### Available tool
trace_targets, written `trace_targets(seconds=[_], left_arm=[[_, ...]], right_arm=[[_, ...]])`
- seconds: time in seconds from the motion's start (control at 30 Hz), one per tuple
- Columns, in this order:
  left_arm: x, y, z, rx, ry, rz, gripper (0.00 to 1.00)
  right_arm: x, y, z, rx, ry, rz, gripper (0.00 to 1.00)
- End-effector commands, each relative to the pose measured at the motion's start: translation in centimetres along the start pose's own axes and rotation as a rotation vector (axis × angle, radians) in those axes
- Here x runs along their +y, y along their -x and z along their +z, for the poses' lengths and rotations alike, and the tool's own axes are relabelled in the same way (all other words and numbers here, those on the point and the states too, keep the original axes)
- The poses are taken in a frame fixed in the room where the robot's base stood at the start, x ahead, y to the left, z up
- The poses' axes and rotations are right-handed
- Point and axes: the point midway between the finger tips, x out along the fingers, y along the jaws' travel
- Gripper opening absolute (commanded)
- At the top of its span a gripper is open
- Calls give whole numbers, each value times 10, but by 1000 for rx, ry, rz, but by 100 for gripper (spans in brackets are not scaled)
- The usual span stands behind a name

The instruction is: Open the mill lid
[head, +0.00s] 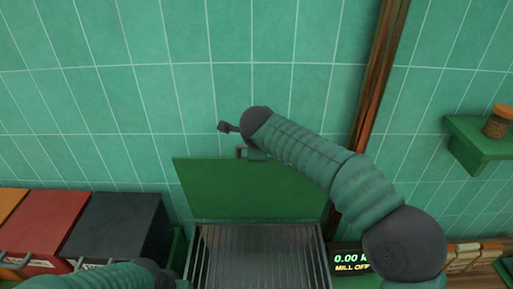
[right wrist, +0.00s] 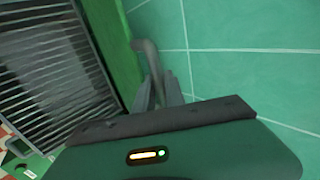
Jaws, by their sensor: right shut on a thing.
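The mill lid (head: 250,192) is a flat green panel. It stands raised behind a grey slatted grate (head: 258,262), which lies uncovered. In the right wrist view the lid (right wrist: 118,45) is a green strip beside the grate (right wrist: 60,68), with a grey bent handle (right wrist: 147,50) at its edge. My right gripper (right wrist: 157,92) is shut on this handle. In the head view the right gripper (head: 243,153) is at the lid's top edge, partly hidden by my wrist. My left arm shows at the bottom left, but its gripper does not.
Black (head: 115,228) and red (head: 45,225) bins stand left of the grate. A lit display (head: 350,262) reading "MILL OFF" is to its right. A copper pipe (head: 375,85) runs up the tiled wall. A green shelf (head: 480,142) holds a jar (head: 498,122).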

Motion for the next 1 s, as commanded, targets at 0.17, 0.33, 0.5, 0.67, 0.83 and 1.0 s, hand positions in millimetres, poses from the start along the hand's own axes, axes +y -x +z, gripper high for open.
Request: trace_targets(seconds=[0.17, 0.33, 0.5, 0.67, 0.83, 1.0], left_arm=[[0, -1, 0, 0, 0, 0, 0], [0, -1, 0, 0, 0, 0, 0], [0, -1, 0, 0, 0, 0, 0], [0, -1, 0, 0, 0, 0, 0], [0, -2, 1, 0, 0, 0, 0], [0, -17, 4, 0, 0, 0, 0]], right_arm=[[6, -5, -2, 7, 4, 18, 0], [6, -6, -2, 8, 4, 19, 0], [5, -6, -2, 6, 3, 17, 33], [4, -4, -1, 5, 3, 14, 35], [4, -1, -1, 4, 2, 11, 35], [5, 24, 0, 2, 1, 6, 35]])
